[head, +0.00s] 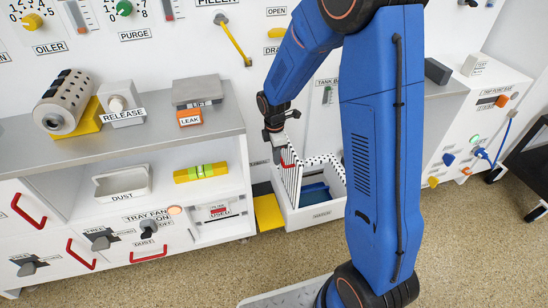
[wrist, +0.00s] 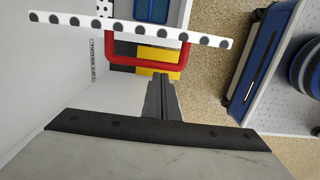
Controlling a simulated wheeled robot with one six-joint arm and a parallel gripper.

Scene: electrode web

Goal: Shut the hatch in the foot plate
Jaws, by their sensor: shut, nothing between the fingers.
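The hatch (head: 290,184) is a white panel with a black-dotted edge, standing open and steeply upright at the left side of the white foot plate box (head: 312,216). In the wrist view the hatch (wrist: 130,29) shows nearly edge-on, with its red handle (wrist: 146,64) on the side facing me. My gripper (head: 277,157) is shut and empty beside the handle. In the wrist view its fingertips (wrist: 160,80) end close to the handle bar; I cannot tell whether they touch it.
A blue object (head: 314,193) lies inside the open box. A yellow block (head: 268,214) stands just left of the box. The grey shelf (head: 150,150) with the cabinet front is at the left. Speckled floor lies open in front.

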